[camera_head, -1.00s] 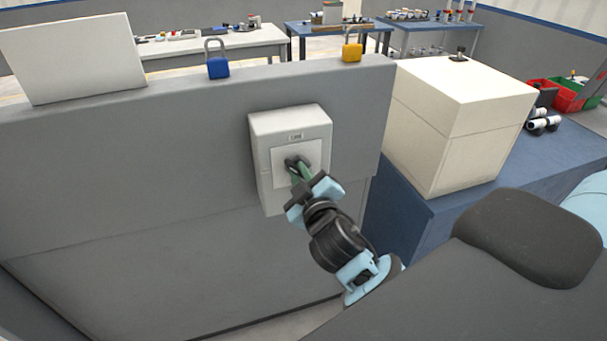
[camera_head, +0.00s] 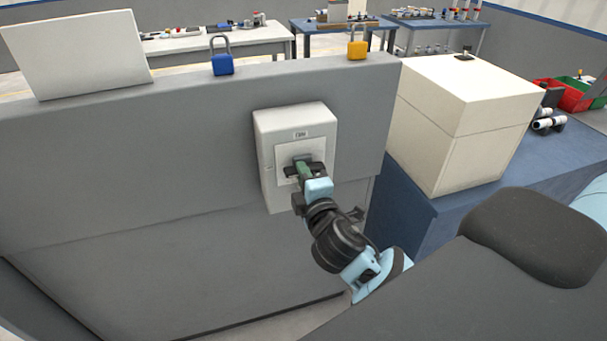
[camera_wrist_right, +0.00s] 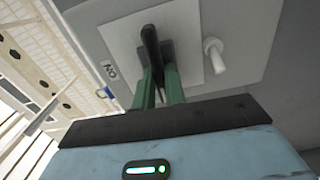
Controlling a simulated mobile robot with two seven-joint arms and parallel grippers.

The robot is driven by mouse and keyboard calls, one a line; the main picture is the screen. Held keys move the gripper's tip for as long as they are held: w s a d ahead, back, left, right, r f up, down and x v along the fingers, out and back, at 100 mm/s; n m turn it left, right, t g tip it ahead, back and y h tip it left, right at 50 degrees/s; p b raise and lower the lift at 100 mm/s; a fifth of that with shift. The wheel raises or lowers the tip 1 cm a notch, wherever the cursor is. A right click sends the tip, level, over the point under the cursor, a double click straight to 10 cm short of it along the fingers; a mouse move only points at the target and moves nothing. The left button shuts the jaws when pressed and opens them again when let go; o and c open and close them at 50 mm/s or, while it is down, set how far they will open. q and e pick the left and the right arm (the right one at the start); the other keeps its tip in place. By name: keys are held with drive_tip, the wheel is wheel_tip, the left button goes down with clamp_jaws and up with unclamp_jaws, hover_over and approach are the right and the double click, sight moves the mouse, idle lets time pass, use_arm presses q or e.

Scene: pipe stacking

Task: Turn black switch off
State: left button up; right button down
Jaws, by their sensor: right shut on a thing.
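The black switch (camera_wrist_right: 150,48) sits on a pale square plate on the front of a white box (camera_head: 265,160), which is mounted on the grey wall. My right gripper (camera_head: 303,170) reaches it from the lower right. In the right wrist view its green fingers (camera_wrist_right: 159,82) are shut on the black switch handle, one on each side. An "ON" label (camera_wrist_right: 109,70) shows on the left of the plate in that view. In the head view the gripper hides part of the switch. My left gripper is not in view.
A blue padlock (camera_head: 222,65) and a yellow padlock (camera_head: 357,50) stand on the wall's top ledge. A large white box (camera_head: 455,130) stands on a blue table to the right. A white peg (camera_wrist_right: 214,55) sticks out beside the switch plate.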

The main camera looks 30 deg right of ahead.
drive_tip(key=shift+n, duration=0.4)
drive_tip(key=c, duration=1.5)
unclamp_jaws()
drive_tip(key=shift+o, duration=0.2)
drive_tip(key=shift+s, duration=0.15)
